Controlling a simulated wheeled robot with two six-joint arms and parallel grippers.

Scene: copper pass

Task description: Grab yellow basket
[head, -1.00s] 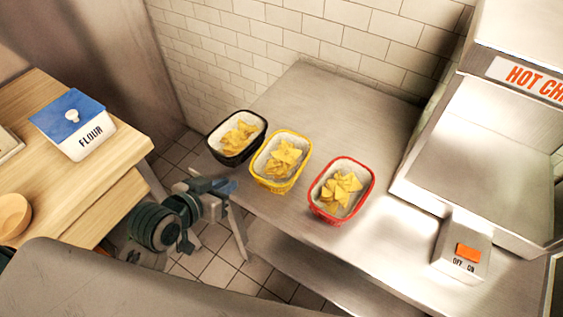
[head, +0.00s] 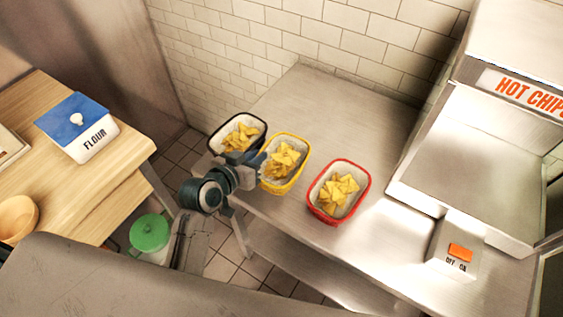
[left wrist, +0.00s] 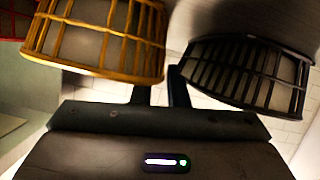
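The yellow basket (head: 283,183) holds chips and stands on the steel counter between a black basket (head: 228,157) and a red basket (head: 337,212). My left gripper (head: 253,161) is at the near side of the yellow basket, by the gap beside the black one. In the left wrist view the yellow basket (left wrist: 100,40) is at upper left and the black basket (left wrist: 245,70) at upper right. The two fingers (left wrist: 159,92) stand apart there, with one tip partly hidden by the yellow basket. Contact cannot be told. My right gripper is not in view.
The steel counter (head: 330,110) is clear behind the baskets. A hot chips station (head: 460,160) with an orange switch stands at right. A wooden table (head: 80,185) at left bears a flour box (head: 78,128) and a bowl. A green lidded thing (head: 149,232) is below.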

